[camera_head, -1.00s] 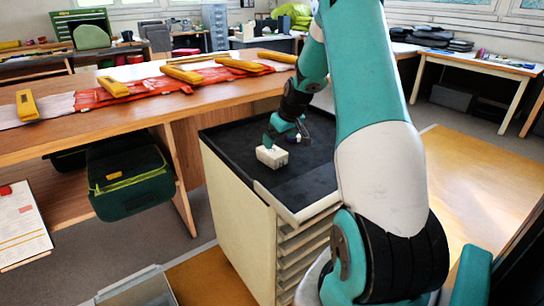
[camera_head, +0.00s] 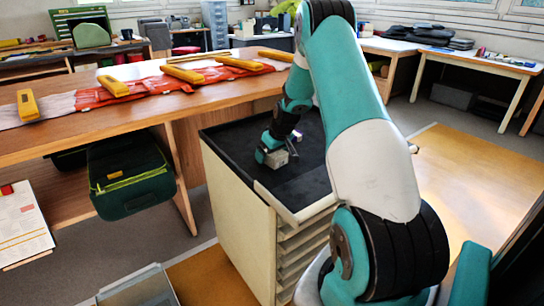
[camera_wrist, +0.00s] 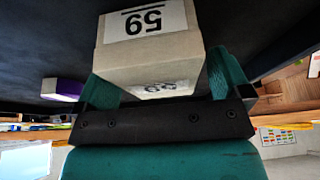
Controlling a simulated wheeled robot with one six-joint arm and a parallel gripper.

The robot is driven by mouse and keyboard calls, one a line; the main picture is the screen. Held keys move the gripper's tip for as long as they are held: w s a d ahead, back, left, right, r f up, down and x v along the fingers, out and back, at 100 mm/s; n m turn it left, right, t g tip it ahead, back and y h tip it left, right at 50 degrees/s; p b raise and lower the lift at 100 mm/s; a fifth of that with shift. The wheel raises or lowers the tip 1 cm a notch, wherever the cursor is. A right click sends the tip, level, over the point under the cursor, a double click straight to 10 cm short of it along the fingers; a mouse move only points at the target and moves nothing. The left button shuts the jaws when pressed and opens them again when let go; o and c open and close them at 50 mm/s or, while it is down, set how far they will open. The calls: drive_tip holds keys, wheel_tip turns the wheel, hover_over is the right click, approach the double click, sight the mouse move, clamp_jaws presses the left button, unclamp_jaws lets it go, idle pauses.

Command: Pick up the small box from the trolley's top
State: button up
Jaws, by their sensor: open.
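The small box (camera_wrist: 150,45) is pale with a white label, and its black number appears upside down in the wrist view. It is on the black top of the trolley (camera_head: 310,182), and in the head view it is partly hidden by my gripper (camera_head: 272,156). In the wrist view my gripper (camera_wrist: 160,75) is open, with one teal finger on each side of the box. A narrow gap shows near the left finger; I cannot tell whether the right finger touches the box.
A wooden bench (camera_head: 130,114) with orange cloth and yellow tools stands left of the trolley. A dark green bag (camera_head: 130,180) hangs below it. A grey bin (camera_head: 140,290) is at the front left.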

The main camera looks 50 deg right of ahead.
drive_tip(key=shift+f, duration=0.2)
idle(0.3)
drive_tip(key=c, duration=1)
